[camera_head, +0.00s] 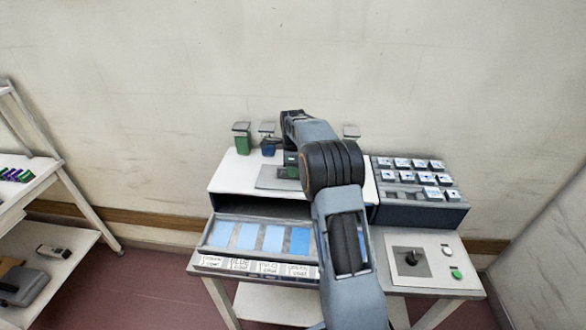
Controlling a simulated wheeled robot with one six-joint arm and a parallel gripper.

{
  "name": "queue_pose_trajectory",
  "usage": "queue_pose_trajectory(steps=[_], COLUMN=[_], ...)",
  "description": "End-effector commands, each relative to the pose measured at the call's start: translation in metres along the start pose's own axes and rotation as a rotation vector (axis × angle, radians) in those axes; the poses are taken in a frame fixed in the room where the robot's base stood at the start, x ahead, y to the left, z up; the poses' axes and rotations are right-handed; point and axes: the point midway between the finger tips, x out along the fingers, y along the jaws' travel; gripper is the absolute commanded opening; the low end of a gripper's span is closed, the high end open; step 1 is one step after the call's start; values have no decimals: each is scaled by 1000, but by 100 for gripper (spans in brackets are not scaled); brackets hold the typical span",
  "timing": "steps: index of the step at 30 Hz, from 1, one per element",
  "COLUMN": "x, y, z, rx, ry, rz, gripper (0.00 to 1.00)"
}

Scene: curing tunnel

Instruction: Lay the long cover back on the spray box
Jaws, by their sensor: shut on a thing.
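The spray box appears to be the white-topped box (233,176) on the bench, with a dark opening along its front. A flat grey plate (271,179), which looks like the long cover, is at its top; my arm hides its right part. I cannot tell whether it rests on the box or is just above it. My gripper (290,172) is over the plate, largely hidden by my own arm. A small dark green part (291,159) shows there. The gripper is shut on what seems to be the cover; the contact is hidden.
A green cup (243,144) and a blue cup (268,147) stand behind. A tray with blue panels (248,236) is in front of the box. A rack of small blocks (420,212) and a control panel (411,262) are right. A shelf (45,240) stands left.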

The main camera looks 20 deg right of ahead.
Motion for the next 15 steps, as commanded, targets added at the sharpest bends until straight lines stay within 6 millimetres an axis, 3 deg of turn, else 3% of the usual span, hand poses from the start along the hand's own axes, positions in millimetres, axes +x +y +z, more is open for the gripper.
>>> queue_pose_trajectory(steps=[15], x=[4], y=[0], z=[0], rx=[0], ry=[0], rz=[0], gripper=[0])
